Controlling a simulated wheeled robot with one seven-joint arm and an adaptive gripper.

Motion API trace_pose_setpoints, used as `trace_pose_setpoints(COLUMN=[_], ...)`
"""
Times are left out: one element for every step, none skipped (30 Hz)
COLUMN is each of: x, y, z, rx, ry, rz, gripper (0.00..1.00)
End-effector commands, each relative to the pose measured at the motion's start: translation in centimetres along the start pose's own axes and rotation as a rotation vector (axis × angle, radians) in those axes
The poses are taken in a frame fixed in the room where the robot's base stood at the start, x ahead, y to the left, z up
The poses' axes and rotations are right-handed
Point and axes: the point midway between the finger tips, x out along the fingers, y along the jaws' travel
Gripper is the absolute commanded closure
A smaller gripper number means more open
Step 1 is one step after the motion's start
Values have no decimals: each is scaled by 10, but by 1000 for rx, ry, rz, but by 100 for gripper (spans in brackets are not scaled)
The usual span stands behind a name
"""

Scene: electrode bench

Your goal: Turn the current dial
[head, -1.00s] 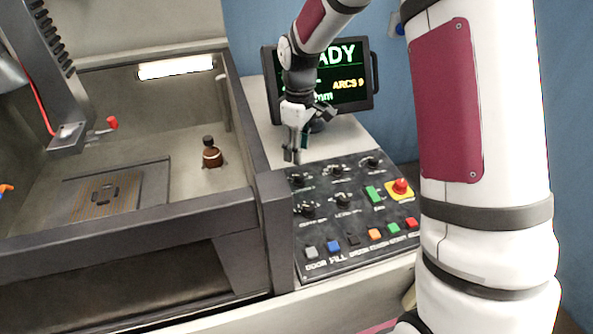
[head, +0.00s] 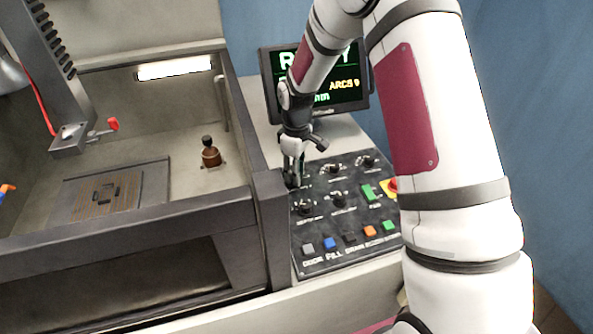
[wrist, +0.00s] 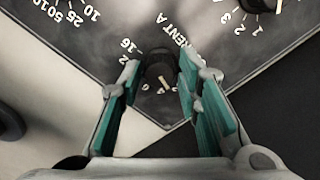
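The current dial (wrist: 158,72) is a dark round knob with a pale pointer line. It sits at a corner of the black control panel, with part of the word "CURRENT A" and some scale numbers around it. In the wrist view my gripper (wrist: 160,78) is open, with one green-padded finger on each side of the knob. A small gap seems to show between knob and pads. In the head view my gripper (head: 292,180) points down at the panel's upper left corner and hides the dial.
Other knobs (head: 332,168) stand close by on the panel (head: 322,228), one just in front (head: 305,208). Coloured buttons (head: 330,244) line the front edge. A lit screen (head: 345,88) stands behind. A tank (head: 268,185) with a raised dark rim lies close on the left.

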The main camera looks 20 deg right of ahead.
Motion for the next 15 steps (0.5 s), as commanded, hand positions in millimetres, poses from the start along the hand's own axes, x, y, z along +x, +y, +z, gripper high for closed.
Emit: trace_pose_setpoints(x=[0,0,0,0,0,0,0,0,0,0,0,0,0,0,0], y=[0,0,0,0,0,0,0,0,0,0,0,0,0,0,-1], z=[0,0,0,0,0,0,0,0,0,0,0,0,0,0,0], rx=[0,0,0,0,0,0,0,2,4,7,11,18,25,35,50], ry=[0,0,0,0,0,0,0,0,0,0,0,0,0,0,0], rz=[0,0,0,0,0,0,0,0,0,-1,-1,-1,-1,-1,-1], gripper=[88,94,100,100,100,100,100,100,100,100,100,100,100,100,100])
